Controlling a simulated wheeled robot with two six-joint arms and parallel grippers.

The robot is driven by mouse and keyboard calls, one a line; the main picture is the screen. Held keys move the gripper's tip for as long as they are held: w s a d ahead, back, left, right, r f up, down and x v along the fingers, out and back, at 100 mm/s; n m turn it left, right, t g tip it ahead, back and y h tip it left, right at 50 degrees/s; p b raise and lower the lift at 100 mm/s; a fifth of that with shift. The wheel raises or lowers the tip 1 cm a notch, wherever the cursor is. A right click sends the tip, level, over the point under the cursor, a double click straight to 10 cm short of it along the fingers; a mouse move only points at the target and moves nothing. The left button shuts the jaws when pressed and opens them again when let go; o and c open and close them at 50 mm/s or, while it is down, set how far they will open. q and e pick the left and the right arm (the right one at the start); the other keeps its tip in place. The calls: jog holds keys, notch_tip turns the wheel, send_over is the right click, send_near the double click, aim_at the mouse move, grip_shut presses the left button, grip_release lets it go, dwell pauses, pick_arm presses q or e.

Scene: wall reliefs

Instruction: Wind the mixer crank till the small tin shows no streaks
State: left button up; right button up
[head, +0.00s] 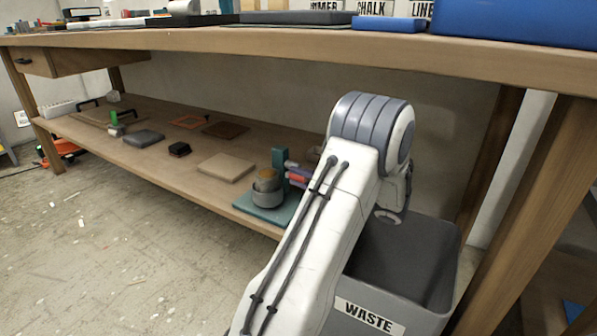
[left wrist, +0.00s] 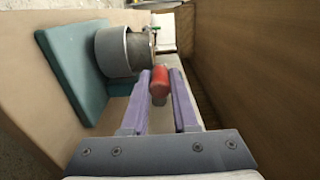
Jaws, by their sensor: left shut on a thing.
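The mixer stands on the lower shelf, with a teal base (head: 256,205) and upright and a grey round cup (head: 266,198). The small tin (head: 267,182) sits in the cup, with a tan top; I cannot make out streaks. In the left wrist view the grey cup (left wrist: 112,50) and teal base (left wrist: 70,75) lie left of my fingers. My left gripper (left wrist: 160,74) is shut on the red crank handle (left wrist: 160,86), beside the cup. In the head view my arm hides part of the crank. My right gripper is not in view.
The bench top (head: 300,42) overhangs the shelf (head: 150,165). A grey waste bin (head: 430,262) stands close by my left arm at the right.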

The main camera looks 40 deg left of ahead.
pick_arm(q)
jog(key=shift+s+f, duration=0.15)
jog(key=shift+f, duration=0.3)
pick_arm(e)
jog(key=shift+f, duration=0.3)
pick_arm(q)
jog(key=shift+f+b, duration=0.3)
jog(key=shift+f, duration=0.1)
jog(key=shift+w+f+b, duration=0.3)
jog(key=shift+f+b, duration=0.05)
jog(key=shift+f, duration=0.2)
jog(key=shift+w+f+b, duration=0.25)
jog(key=shift+f+b, duration=0.1)
jog(key=shift+f, duration=0.2)
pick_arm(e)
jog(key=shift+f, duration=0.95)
pick_arm(q)
jog(key=shift+w+a+f+b, duration=0.2)
jog(key=shift+w+f, duration=0.25)
jog(key=shift+w, duration=0.15)
jog(key=shift+w+a+f+b, duration=0.2)
jog(key=shift+w+f, duration=0.2)
jog(key=shift+w, duration=0.2)
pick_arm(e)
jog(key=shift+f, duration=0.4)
